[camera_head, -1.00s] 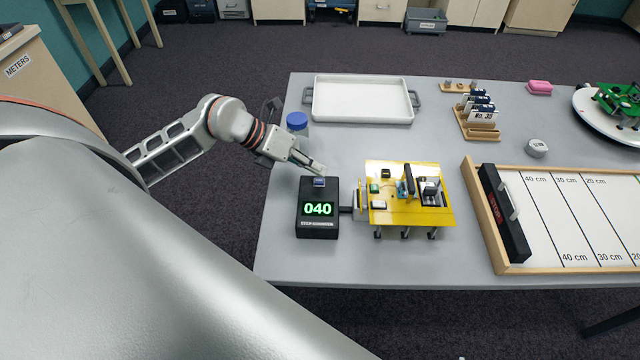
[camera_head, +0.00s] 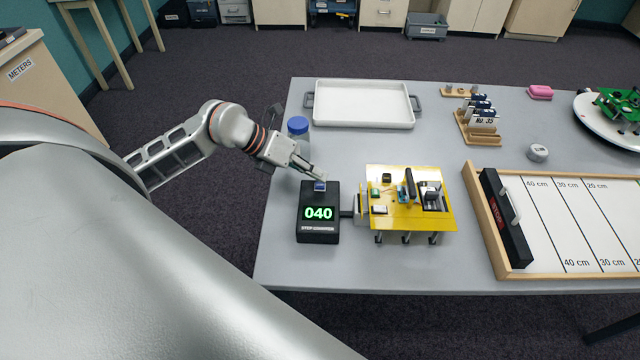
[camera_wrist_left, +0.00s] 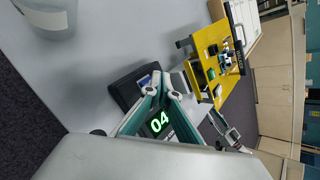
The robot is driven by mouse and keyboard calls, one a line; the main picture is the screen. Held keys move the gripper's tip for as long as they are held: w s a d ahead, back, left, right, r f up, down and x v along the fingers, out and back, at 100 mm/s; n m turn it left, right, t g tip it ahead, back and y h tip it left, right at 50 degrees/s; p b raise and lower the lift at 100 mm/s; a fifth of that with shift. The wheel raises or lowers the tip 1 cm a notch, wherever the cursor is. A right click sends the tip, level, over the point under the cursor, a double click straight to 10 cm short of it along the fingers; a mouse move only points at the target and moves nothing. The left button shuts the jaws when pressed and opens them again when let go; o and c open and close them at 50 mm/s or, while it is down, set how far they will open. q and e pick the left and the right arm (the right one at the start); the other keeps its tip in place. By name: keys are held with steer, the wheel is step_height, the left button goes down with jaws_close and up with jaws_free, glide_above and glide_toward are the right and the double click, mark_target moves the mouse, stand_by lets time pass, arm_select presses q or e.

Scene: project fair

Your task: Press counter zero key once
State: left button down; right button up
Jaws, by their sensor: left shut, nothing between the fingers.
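The black step counter (camera_head: 318,232) stands on the table's left part, its green display (camera_head: 318,214) reading 040. A small blue key (camera_head: 320,186) sits on its top near the back edge. My left gripper (camera_head: 322,177) is shut and empty, its fingertips just above and behind the key; I cannot tell whether they touch it. In the left wrist view the shut fingers (camera_wrist_left: 161,88) reach over the counter (camera_wrist_left: 130,90), with the blue key (camera_wrist_left: 145,81) beside the tips and part of the display showing between the fingers.
A yellow board (camera_head: 405,217) on legs stands right of the counter, joined by a short black link. A blue-capped bottle (camera_head: 298,127) is behind it. A white tray (camera_head: 362,122) lies at the back, and a wood-framed track (camera_head: 480,225) at right.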

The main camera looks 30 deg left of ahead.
mark_target(317, 185)
arm_select(q)
steer(key=shift+f, duration=0.1)
stand_by(0.4)
steer(key=shift+f, duration=0.35)
steer(key=shift+f+b, duration=0.3)
steer(key=shift+f, duration=0.1)
stand_by(0.6)
steer(key=shift+r, duration=0.1)
steer(key=shift+r+p, duration=0.65)
steer(key=shift+r, duration=0.05)
steer(key=shift+r, duration=0.15)
steer(key=shift+r+p, duration=2)
steer(key=shift+r, duration=0.45)
